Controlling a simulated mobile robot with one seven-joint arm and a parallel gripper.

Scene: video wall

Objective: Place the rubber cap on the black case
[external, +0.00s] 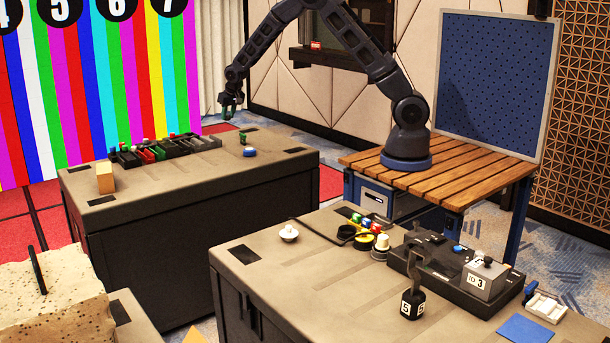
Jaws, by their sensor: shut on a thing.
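My gripper (231,106) hangs in the air, pointing down, above the far edge of the rear black case (195,226). It is shut on a small dark greenish thing, mostly hidden by the fingers. This may be the rubber cap, but it is too small to tell. The rear black case has a grey top with a bare stretch at its front and middle. A second black case (290,310) with a similar grey top stands nearer the camera. I cannot tell which one the task means.
A row of coloured blocks (165,148), a small green cup (243,137), a blue disc (249,153) and a tan block (105,177) stand on the rear case. The near case carries a white knob (289,232), coloured caps (367,222) and a black device (455,270).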

